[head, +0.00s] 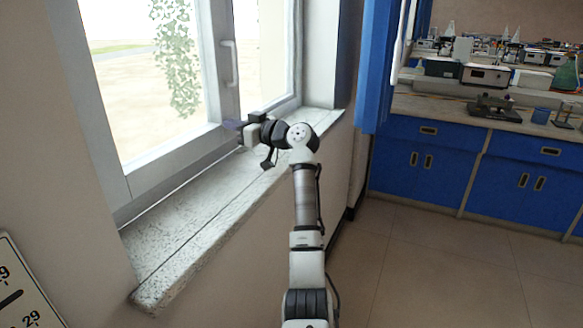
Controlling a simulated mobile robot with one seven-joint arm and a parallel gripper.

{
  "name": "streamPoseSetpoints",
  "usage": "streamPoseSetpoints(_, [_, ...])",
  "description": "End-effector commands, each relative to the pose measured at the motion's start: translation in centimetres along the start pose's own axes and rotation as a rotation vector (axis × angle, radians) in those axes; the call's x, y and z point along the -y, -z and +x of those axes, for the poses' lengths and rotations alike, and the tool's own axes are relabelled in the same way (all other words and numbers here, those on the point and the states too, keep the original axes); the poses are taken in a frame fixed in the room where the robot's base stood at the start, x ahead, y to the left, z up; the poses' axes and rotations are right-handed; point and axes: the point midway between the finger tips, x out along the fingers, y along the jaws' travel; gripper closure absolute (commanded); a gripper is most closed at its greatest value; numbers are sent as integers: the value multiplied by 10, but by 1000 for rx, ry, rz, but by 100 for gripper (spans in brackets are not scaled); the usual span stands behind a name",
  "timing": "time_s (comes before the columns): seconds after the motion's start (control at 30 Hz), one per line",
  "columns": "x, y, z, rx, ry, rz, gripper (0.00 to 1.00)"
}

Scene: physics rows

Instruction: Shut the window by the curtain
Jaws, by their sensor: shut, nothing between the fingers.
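The grey-framed window (176,160) fills the left and upper middle of the head view, above a speckled stone sill. Its white handle (229,62) stands upright on the middle post. I cannot tell how far either sash stands from its frame. A blue curtain (376,70) hangs to the right of the window. My gripper (234,126) is shut and empty. It points left, low in front of the window's middle post and below the handle. I cannot tell whether its tips touch the frame.
The stone sill (190,232) runs under the window beneath my arm. Blue cabinets (425,165) with a cluttered worktop stand at the right. The tiled floor (430,265) in front of them is clear. A board with numbers (22,290) shows at the lower left.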

Motion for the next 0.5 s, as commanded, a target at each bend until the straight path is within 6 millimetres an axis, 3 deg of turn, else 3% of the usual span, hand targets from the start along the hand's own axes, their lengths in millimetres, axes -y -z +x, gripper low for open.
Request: streamPoseSetpoints(0.5, [-2, 3, 8, -4, -11, -3, 100])
